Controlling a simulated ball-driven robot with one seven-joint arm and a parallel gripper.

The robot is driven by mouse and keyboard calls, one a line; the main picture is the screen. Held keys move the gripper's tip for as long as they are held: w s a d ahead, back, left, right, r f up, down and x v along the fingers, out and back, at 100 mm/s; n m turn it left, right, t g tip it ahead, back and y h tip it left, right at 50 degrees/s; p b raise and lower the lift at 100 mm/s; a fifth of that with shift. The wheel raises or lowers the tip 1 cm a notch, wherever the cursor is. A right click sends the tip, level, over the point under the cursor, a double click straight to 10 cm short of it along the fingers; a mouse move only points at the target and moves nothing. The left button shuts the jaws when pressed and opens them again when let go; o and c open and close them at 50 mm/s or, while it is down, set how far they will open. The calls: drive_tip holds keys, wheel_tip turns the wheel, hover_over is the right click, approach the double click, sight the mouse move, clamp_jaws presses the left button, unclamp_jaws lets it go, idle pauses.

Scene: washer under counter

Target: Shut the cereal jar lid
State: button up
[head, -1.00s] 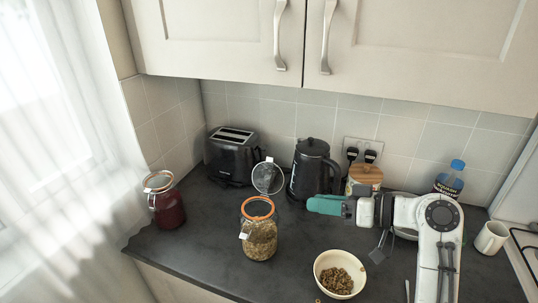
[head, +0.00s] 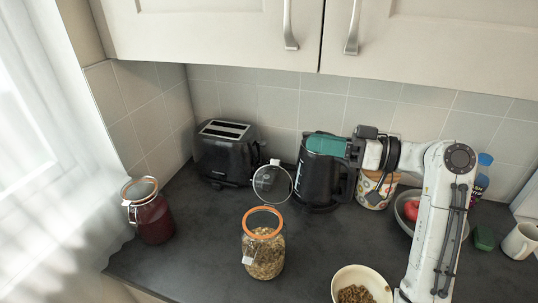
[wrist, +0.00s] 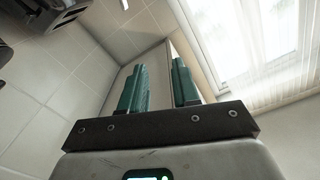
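The cereal jar (head: 264,250) is clear glass with an orange seal ring and stands on the counter, part filled with cereal. Its lid (head: 272,183) is open, a clear disc tilted up at the back of the jar. My gripper (head: 312,144) has teal fingers and is in front of the black kettle, above and to the right of the lid, apart from it. In the wrist view the two teal fingers (wrist: 158,88) stand apart with nothing between them. The jar and lid are not in the wrist view.
A red-filled jar (head: 151,215) stands at left, a toaster (head: 226,150) behind. The kettle (head: 322,180) and a patterned canister (head: 377,188) stand right of the lid. A cereal bowl (head: 359,272) is at front right, a fruit bowl (head: 402,217) behind my arm.

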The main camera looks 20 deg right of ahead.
sight(272, 182)
wheel_tip(272, 182, down, 7)
drive_tip(key=w+b, duration=0.1)
drive_tip(key=b, duration=0.5)
drive_tip(key=p+x, duration=0.3)
drive_tip(key=x, duration=0.8)
drive_tip(key=shift+r, duration=0.1)
drive_tip(key=shift+c, duration=0.5)
drive_tip(key=shift+d, duration=0.1)
clamp_jaws()
